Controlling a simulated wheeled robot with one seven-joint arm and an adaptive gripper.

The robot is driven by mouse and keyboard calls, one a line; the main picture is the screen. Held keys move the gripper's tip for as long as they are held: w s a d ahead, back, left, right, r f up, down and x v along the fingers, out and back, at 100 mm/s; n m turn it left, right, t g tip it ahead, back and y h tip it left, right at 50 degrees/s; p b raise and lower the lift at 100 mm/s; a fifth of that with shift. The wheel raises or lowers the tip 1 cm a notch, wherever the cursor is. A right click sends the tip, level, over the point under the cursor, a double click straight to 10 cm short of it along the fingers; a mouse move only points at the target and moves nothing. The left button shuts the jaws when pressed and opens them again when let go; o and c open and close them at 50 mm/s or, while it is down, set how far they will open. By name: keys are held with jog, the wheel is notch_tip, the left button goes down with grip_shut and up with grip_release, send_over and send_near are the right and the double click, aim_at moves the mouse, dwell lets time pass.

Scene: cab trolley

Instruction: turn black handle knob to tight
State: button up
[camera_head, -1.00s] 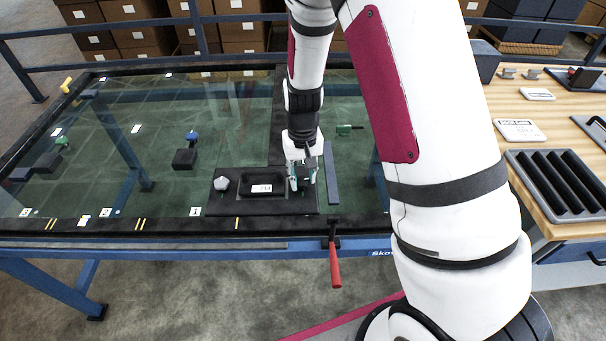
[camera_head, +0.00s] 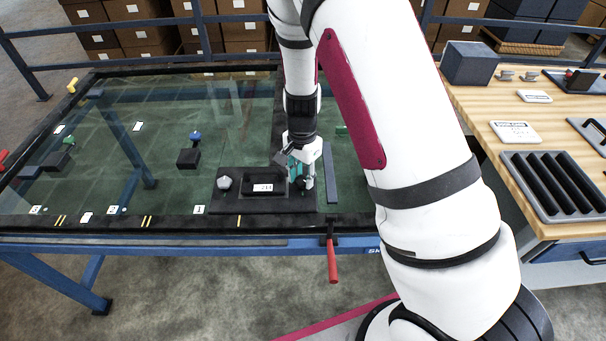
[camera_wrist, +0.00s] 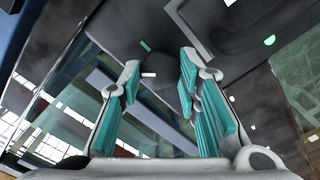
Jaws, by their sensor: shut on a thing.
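The black handle knob (camera_wrist: 155,74) shows dark and partly hidden between the teal finger pads in the wrist view. My gripper (camera_wrist: 160,80) is shut on it, with fingers on both sides. In the head view my gripper (camera_head: 300,181) points down at the right end of a black panel (camera_head: 235,207), and it hides the knob there. The panel has a recess, a white label (camera_head: 263,188) and a light grey knob (camera_head: 224,183) at its left end. Any tight mark or the knob's turn angle cannot be made out.
The panel lies on a glass-topped table with a black rim (camera_head: 150,224). A red-handled clamp (camera_head: 332,262) hangs at the front edge. A blue-topped black block (camera_head: 188,157) stands to the left. A wooden bench (camera_head: 500,150) with a slotted tray (camera_head: 555,185) is at right.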

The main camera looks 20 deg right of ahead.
aim_at(302, 179)
jog(key=m+p, duration=0.1)
jog(key=m, duration=0.3)
jog(key=shift+m, duration=0.3)
jog(key=m, duration=0.4)
jog(key=shift+m+p, duration=0.3)
jog(key=shift+p, duration=0.05)
jog(key=o, duration=1.1)
jog(key=shift+o, duration=0.2)
jog(key=shift+r, duration=0.1)
notch_tip(302, 179, up, 12)
